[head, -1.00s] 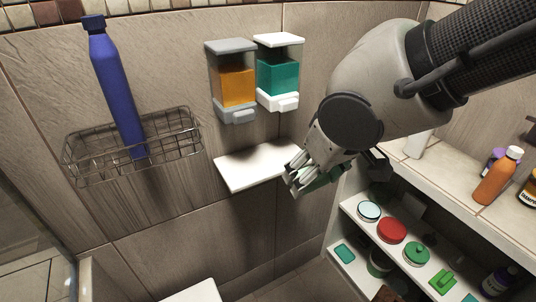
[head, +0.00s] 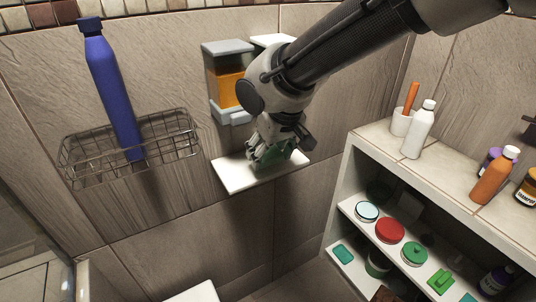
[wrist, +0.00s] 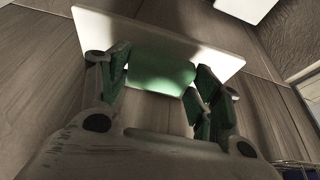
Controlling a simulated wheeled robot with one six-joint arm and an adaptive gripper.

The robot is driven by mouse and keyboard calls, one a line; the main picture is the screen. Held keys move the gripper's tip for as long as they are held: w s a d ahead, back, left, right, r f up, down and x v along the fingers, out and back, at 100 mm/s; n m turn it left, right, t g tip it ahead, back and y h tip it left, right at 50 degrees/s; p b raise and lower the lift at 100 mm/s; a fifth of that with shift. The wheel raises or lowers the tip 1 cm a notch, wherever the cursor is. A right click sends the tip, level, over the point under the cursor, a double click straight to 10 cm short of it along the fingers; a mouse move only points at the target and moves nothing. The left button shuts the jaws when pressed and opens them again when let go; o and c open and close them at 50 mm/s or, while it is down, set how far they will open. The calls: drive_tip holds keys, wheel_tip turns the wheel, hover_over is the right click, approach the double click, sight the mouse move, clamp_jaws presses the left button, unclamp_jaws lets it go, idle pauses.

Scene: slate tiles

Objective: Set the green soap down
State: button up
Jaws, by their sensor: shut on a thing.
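The green soap (head: 277,154) is between the fingers of my gripper (head: 268,152), which is shut on it. The fingers partly cover the soap in the head view. In the wrist view the soap (wrist: 160,70) shows between the two finger pads of my gripper (wrist: 162,88). A white wall shelf (head: 240,180) is directly below the gripper and soap, and it also shows behind the soap in the wrist view (wrist: 100,28). I cannot tell whether the soap touches the shelf.
An orange soap dispenser (head: 228,88) hangs above the shelf; my arm hides most of the dispenser beside it. A wire basket (head: 170,148) with a blue bottle (head: 113,95) hangs at left. A white shelf unit (head: 345,208) with bottles, jars and more soaps stands at right.

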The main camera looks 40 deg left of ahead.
drive_tip(key=shift+x, duration=1.3)
drive_tip(key=shift+d+f, duration=0.1)
drive_tip(key=o, duration=1)
drive_tip(key=shift+f, duration=0.1)
